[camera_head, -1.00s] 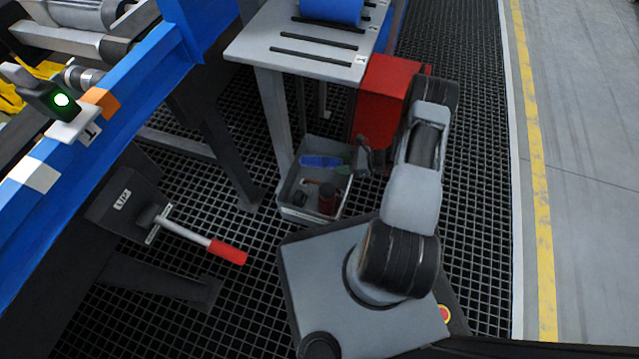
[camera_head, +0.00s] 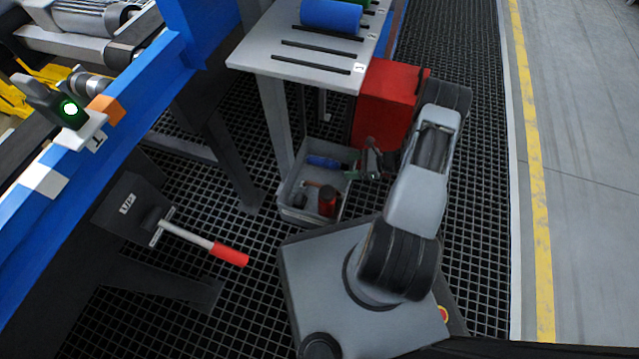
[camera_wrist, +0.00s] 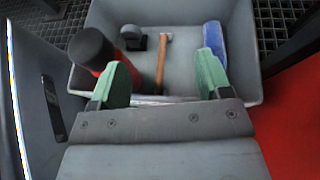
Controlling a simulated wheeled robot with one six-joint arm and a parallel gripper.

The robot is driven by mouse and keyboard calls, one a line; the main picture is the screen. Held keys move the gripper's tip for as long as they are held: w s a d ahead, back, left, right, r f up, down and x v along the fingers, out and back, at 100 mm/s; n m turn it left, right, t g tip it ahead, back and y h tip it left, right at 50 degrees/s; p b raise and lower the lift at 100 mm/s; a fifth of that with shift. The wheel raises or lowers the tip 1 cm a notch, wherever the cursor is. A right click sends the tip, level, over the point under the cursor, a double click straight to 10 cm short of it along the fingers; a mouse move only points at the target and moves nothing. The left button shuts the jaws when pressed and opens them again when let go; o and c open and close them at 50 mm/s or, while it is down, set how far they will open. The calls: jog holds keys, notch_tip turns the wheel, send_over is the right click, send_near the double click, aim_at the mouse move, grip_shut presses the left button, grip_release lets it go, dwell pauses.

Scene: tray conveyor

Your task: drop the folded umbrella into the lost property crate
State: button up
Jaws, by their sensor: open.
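The grey lost property crate (camera_head: 298,216) stands on the floor grating beside my base; its inside fills the upper wrist view (camera_wrist: 180,14). A long blue thing (camera_head: 322,161), which looks like the folded umbrella, lies in it along the far side. In the wrist view it shows at the crate's right side (camera_wrist: 214,42), partly hidden behind a finger. My gripper (camera_head: 354,169) is at the crate's right edge. Its green fingertips (camera_wrist: 164,80) are spread wide with nothing held between them.
The crate also holds a red and black bottle (camera_head: 327,201), a wooden-handled hammer (camera_wrist: 162,62) and a small dark thing (camera_wrist: 133,37). A red box (camera_head: 386,100) stands close behind my gripper. A slotted table (camera_head: 300,62) with a blue roll (camera_head: 331,16) is above the crate.

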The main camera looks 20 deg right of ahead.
jog(key=p+v, duration=0.2)
jog(key=v, duration=0.8)
jog(key=shift+d+p, duration=0.2)
jog(key=shift+p, duration=0.2)
jog(key=shift+s, duration=0.15)
